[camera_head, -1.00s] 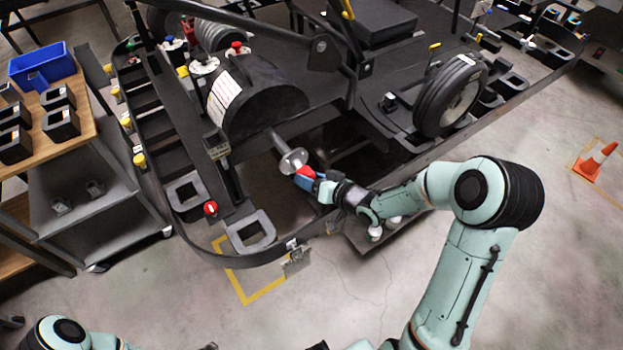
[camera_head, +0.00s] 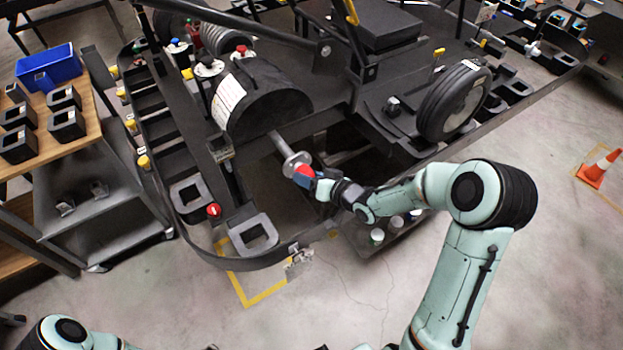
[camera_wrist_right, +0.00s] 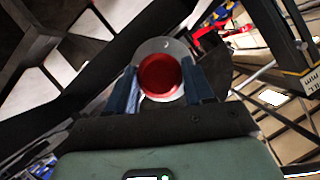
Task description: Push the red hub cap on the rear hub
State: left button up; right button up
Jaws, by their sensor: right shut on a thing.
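The red hub cap (camera_head: 305,172) is between the blue fingers of my right gripper (camera_head: 314,180). In the right wrist view the round red cap (camera_wrist_right: 160,76) sits between the fingertips of the gripper (camera_wrist_right: 162,84), its face toward the camera. The rear hub (camera_head: 292,162) is a silver disc on the end of a metal axle, right by the cap. In the wrist view the silver disc (camera_wrist_right: 160,46) shows around and behind the cap. I cannot tell whether the cap touches or is seated on the hub. My left gripper is out of view; only left arm links show at bottom left.
The kart stand's dark curved rim (camera_head: 245,262) runs in front of the hub. A wheel (camera_head: 452,100) stands to the right and a black rounded housing (camera_head: 265,95) behind. A small tray with white round items (camera_head: 377,235) lies beneath my right arm.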

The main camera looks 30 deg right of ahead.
jog(key=shift+w, duration=0.75)
jog(key=o, duration=1.2)
jog(key=shift+o, duration=0.2)
jog(key=p+v, duration=0.1)
jog(key=v, duration=1.2)
jog(key=shift+s+r, duration=0.1)
jog(key=shift+s, duration=0.05)
